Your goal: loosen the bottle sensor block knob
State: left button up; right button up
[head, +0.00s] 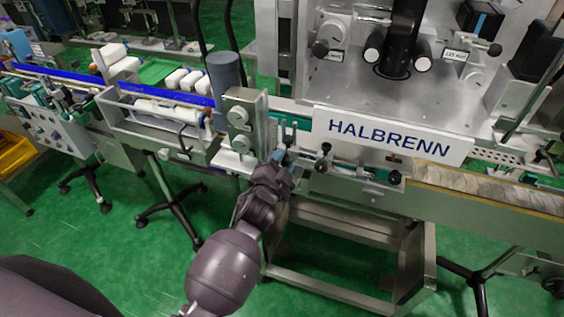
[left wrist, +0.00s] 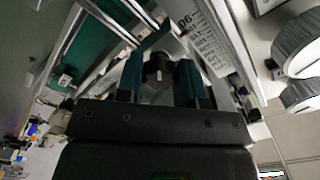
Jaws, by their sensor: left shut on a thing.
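My left gripper (head: 284,158) reaches up from below to the front of the machine, just left of the HALBRENN sign. In the left wrist view its two teal fingers stand on either side of a small black knob (left wrist: 158,68), and the gripper is shut on it. The knob sits among metal rails and looks like the sensor block knob. In the head view my gripper hides this knob, so its turn cannot be read. My right gripper is not in view.
The HALBRENN sign (head: 390,136) and a black knob (head: 324,149) are close to the right. A grey block with round silver dials (head: 238,115) stands close to the left. In the left wrist view a marked scale (left wrist: 197,36) lies near the fingers. White bottles (head: 185,79) lie farther left.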

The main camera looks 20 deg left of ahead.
pick_arm(q)
jog(key=o, duration=0.6)
jog(key=shift+s+f, duration=0.1)
jog(key=shift+f, duration=0.25)
jog(key=o, duration=0.3)
jog(key=shift+r, duration=0.25)
jog(key=s, duration=1)
jog(key=shift+s+a, duration=0.2)
jog(key=shift+s, duration=0.15)
jog(key=s+a+f+n+g, duration=0.2)
jog(key=s+a+f+n, duration=0.1)
jog(key=s+f, duration=0.2)
jog(key=s+a+f+n+g, duration=0.2)
jog(key=s+a+f+n, duration=0.1)
jog(key=s+f, duration=0.2)
jog(key=s+a+f+n+g, duration=0.2)
jog(key=s+a+f+n, duration=0.2)
jog(key=s+f, duration=0.1)
jog(key=shift+s+y, duration=0.35)
jog(key=shift+y, duration=0.05)
